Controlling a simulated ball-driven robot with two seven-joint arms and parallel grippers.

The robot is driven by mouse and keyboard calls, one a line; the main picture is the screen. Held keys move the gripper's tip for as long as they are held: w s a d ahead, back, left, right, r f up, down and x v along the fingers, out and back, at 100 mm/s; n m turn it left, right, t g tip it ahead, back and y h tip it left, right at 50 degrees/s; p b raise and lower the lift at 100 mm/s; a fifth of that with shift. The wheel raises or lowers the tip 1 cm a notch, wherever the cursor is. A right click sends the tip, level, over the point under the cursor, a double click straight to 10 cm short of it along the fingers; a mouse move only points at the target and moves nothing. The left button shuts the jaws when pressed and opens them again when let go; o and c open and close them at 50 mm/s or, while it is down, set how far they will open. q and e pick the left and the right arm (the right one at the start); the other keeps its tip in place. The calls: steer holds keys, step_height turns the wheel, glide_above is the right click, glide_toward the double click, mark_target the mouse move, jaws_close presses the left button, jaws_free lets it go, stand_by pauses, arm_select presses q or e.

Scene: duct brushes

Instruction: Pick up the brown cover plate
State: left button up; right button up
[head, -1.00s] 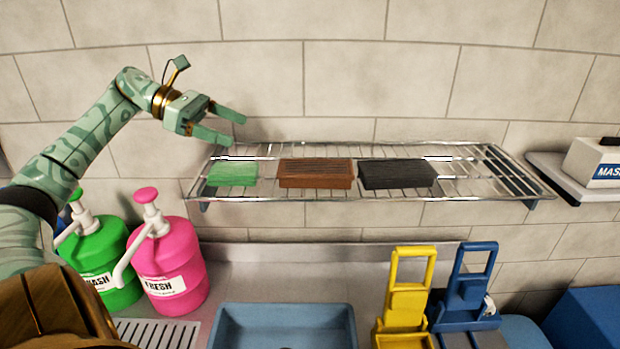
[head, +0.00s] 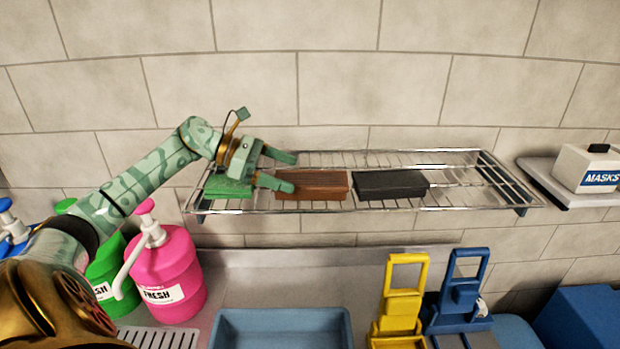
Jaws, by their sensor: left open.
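The brown cover plate (head: 318,186) is a flat slatted block lying on the wire shelf (head: 455,188). It lies between a green block (head: 226,187) on the left and a black block (head: 391,185) on the right. My left gripper (head: 294,172) is open and empty, its fingers pointing right. The fingertips are at the brown plate's left end; the front one overlaps its left edge in the picture. I cannot tell whether they touch. The gripper and its front finger hide part of the green block. My right gripper is not in view.
Below the shelf stand a pink pump jug (head: 167,274) and a green one (head: 107,268), a blue basin (head: 282,327), and yellow (head: 402,303) and blue (head: 460,293) holders. A masks box (head: 588,168) sits on a ledge at the right. The tiled wall is behind the shelf.

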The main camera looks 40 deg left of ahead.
mark_target(309, 179)
arm_select(q)
steer(key=p+x, duration=0.1)
steer(key=x, duration=0.1)
steer(key=shift+w+d, duration=0.2)
steer(key=shift+d, duration=0.05)
steer(key=shift+w+d+f, duration=0.25)
steer(key=shift+f, duration=0.1)
steer(key=shift+s+a, duration=0.1)
steer(key=c, duration=1.2)
steer(key=shift+c, duration=0.2)
steer(key=shift+r, duration=0.15)
